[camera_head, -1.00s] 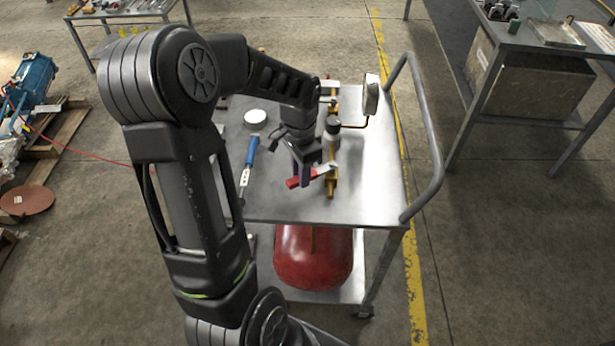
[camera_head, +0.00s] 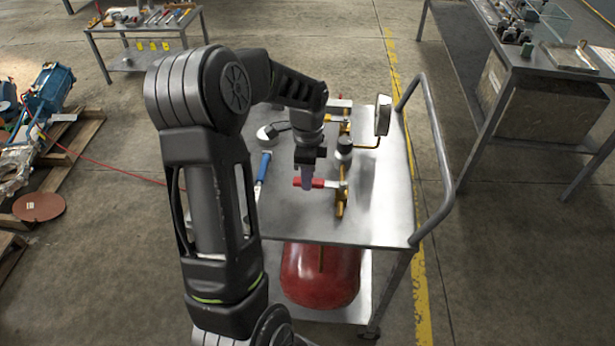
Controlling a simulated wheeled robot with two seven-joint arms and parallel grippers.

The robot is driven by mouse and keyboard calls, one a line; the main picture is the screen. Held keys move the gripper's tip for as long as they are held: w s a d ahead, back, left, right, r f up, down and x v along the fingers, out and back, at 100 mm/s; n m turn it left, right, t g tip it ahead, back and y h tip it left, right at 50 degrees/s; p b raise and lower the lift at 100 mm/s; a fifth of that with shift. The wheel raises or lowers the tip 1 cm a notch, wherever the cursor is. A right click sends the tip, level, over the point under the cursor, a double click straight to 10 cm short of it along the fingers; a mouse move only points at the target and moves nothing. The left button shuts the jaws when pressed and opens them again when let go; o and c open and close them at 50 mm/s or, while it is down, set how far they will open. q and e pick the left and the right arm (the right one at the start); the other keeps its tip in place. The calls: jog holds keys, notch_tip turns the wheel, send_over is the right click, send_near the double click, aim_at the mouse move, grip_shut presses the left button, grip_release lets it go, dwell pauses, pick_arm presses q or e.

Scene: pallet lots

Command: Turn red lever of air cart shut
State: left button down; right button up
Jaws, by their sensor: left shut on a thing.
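The air cart (camera_head: 385,215) has a bare metal top with a brass pipe (camera_head: 340,205) along its right part. A red lever (camera_head: 318,184) sits on the near end of this pipe, its red handle pointing left, roughly crosswise to the pipe. My left gripper (camera_head: 307,183) points down from above and is shut on the red handle, partly hiding it. My right gripper is out of view.
A blue-handled tool (camera_head: 264,166) lies to the left. A red tank (camera_head: 320,275) sits below. The cart's push handle (camera_head: 436,150) rises at right.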

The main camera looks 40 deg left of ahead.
pick_arm(q)
jog(key=shift+w+a+r, duration=0.1)
jog(key=c, duration=1.2)
grip_release()
jog(key=shift+c, duration=0.2)
notch_tip(320, 180, up, 8)
jog(key=shift+f+b, duration=0.15)
jog(key=shift+b, duration=0.35)
